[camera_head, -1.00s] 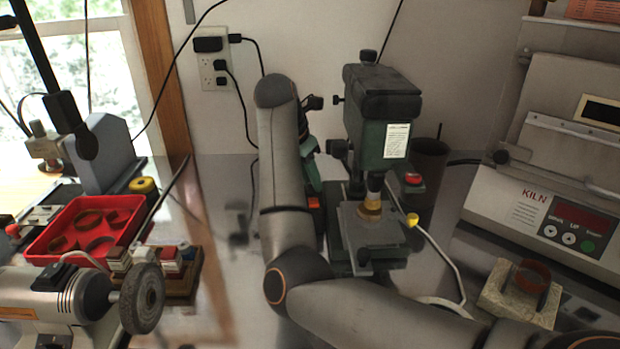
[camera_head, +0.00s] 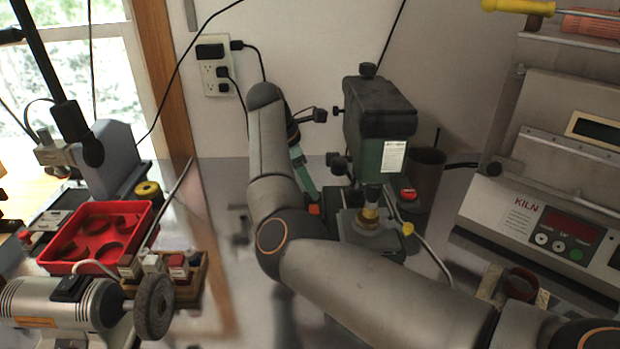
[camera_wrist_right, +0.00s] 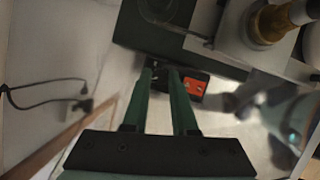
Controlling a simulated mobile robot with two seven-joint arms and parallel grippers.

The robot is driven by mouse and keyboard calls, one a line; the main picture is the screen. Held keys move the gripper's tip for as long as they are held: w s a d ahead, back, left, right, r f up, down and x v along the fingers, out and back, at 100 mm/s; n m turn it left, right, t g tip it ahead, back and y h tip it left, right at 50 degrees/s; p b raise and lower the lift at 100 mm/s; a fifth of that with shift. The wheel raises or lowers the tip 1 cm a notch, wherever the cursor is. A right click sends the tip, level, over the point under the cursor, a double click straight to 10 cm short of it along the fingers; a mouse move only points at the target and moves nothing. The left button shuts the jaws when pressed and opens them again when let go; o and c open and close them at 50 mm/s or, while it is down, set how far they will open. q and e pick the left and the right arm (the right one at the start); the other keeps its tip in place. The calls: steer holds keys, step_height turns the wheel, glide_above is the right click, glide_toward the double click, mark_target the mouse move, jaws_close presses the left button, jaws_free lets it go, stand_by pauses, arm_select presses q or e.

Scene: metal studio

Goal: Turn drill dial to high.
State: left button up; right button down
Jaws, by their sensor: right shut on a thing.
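The green and black drill press (camera_head: 380,140) stands upright at the back middle, with its small work table below the chuck. An orange-red switch (camera_head: 314,209) is at the left front of its base; it also shows in the right wrist view (camera_wrist_right: 195,85). My right gripper (camera_head: 309,188) reaches down to the base beside this switch. In the right wrist view its two green fingers (camera_wrist_right: 163,68) are close together at the dark control panel. They are shut on what looks like the drill dial, mostly hidden between the fingertips. My left gripper is not in view.
A kiln (camera_head: 540,215) stands at the right and a dark cup (camera_head: 425,180) behind the drill. A red tray (camera_head: 60,262), a grinding motor (camera_head: 65,305) and a wooden block holder (camera_head: 190,285) are at the left. Bare bench lies between them and my arm.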

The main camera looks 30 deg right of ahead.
steer(key=shift+w+r+m+y+p, duration=0.15)
steer(key=shift+m+y+p, duration=0.15)
steer(key=shift+m, duration=0.4)
steer(key=shift+m+g+p, duration=0.5)
steer(key=shift+m+g, duration=0.1)
steer(key=shift+m, duration=0.6)
steer(key=c, duration=0.7)
jaws_free()
steer(key=shift+f, duration=0.2)
